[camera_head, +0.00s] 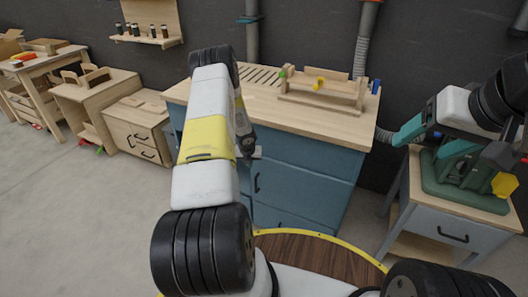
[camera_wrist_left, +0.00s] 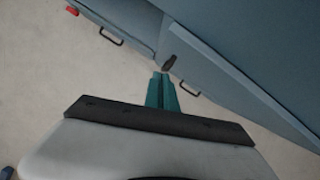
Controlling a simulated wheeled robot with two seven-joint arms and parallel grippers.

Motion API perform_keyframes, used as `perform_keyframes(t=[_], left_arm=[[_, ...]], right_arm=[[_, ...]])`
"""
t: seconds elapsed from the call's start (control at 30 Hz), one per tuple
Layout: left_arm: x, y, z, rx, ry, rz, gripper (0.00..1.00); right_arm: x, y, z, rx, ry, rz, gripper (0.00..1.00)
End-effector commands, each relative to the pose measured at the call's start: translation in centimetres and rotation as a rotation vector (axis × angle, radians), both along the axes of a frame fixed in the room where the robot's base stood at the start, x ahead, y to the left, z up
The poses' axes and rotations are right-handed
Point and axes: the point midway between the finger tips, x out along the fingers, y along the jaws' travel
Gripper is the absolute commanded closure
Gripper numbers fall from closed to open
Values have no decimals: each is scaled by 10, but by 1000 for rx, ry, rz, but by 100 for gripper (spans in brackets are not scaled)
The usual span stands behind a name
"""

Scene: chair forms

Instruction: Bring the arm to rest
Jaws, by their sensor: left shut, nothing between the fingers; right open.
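My left arm (camera_head: 208,135) rises from the bottom of the head view, bends at a black joint high up, and its far part drops behind it in front of the blue cabinet. Its gripper is mostly hidden there. In the left wrist view, my left gripper (camera_wrist_left: 162,88) shows two teal fingers pressed together with nothing between them. The fingertips point toward the blue cabinet's front; whether they touch it I cannot tell. My right gripper (camera_head: 430,142) is at the right of the head view, its teal fingers apart and empty, above the small side table.
The blue cabinet (camera_head: 305,175) has a wooden top carrying a wooden rack (camera_head: 322,95). Its drawer handle (camera_wrist_left: 110,37) shows in the wrist view. A green machine (camera_head: 462,185) stands on the right side table (camera_head: 445,222). Low wooden furniture (camera_head: 140,125) is at left. Floor at lower left is clear.

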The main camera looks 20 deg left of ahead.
Motion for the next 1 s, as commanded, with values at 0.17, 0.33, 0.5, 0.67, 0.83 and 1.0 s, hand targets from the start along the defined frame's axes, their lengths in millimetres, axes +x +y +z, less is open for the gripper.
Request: perform_keyframes(t=[0.17,0.33,0.5,0.67,0.83,1.0], left_arm=[[-11,2,28,0,-1,2,100],[-20,4,50,1,0,4,100],[-25,4,59,1,1,2,100],[-23,4,72,-4,-9,36,100],[-19,1,146,-49,-75,284,100],[-38,-13,251,-172,-177,684,100]], right_arm=[[0,0,0,0,0,0,29],[0,0,0,0,0,0,29],[0,0,0,0,0,0,29],[0,0,0,0,0,0,29],[0,0,0,0,0,0,29],[0,0,0,0,0,0,29]])
